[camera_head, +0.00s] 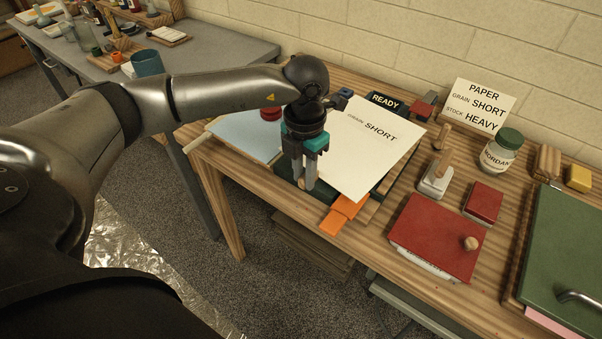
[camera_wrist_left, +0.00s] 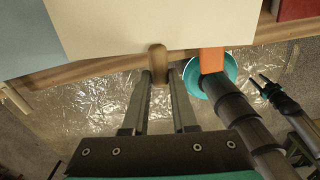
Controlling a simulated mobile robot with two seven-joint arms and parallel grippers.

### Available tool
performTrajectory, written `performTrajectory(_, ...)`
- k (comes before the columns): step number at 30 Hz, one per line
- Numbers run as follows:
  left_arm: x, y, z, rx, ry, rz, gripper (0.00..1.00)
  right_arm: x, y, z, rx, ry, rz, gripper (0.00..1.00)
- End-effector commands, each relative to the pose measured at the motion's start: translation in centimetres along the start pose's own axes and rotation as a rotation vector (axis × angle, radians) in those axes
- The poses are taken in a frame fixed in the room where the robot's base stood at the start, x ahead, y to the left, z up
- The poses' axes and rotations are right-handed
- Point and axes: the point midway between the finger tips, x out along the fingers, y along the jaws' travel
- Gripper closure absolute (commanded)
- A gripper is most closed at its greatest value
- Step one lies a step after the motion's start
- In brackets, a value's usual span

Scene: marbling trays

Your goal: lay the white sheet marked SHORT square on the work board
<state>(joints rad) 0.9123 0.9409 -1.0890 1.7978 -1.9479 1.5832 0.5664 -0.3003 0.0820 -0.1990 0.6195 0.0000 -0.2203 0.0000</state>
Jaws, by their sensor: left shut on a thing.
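The white sheet marked SHORT (camera_head: 372,150) lies over the dark green work board (camera_head: 288,191), hiding most of it. Green shows at the sheet's front left and along its right edge. Whether the sheet lies flat or is slightly raised I cannot tell. My left gripper (camera_head: 303,186) is at the sheet's front-left edge, shut on a small brown wooden knob (camera_wrist_left: 158,62) at that edge in the left wrist view. My right gripper (camera_wrist_left: 261,85) is small at the right of that view, its fingers apart, away from the sheet.
An orange piece (camera_head: 344,211) sits at the sheet's front edge. A pale blue sheet (camera_head: 240,134) and red knob (camera_head: 270,113) lie left. A READY sign (camera_head: 385,101) stands behind. A wooden-handled tool (camera_head: 436,180), red book-like block (camera_head: 436,237) and jar (camera_head: 502,152) stand right.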

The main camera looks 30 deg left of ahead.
Motion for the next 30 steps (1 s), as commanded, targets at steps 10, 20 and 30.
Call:
performTrajectory(10, 0.6, 0.3, -0.5, -0.121, -0.001, -0.001, 1.0, -0.1, -0.4, -0.2, 0.001, 0.003, -0.005, 0.5)
performTrajectory(20, 0.5, 0.3, -0.7, -0.119, -0.002, -0.001, 1.0, -0.1, -0.4, -0.2, 0.0, 0.004, -0.005, 0.5)
performTrajectory(30, 2.3, 0.3, -0.7, -0.119, -0.002, -0.001, 1.0, 1.5, -0.4, -0.1, 0.0, 0.004, -0.005, 0.5)
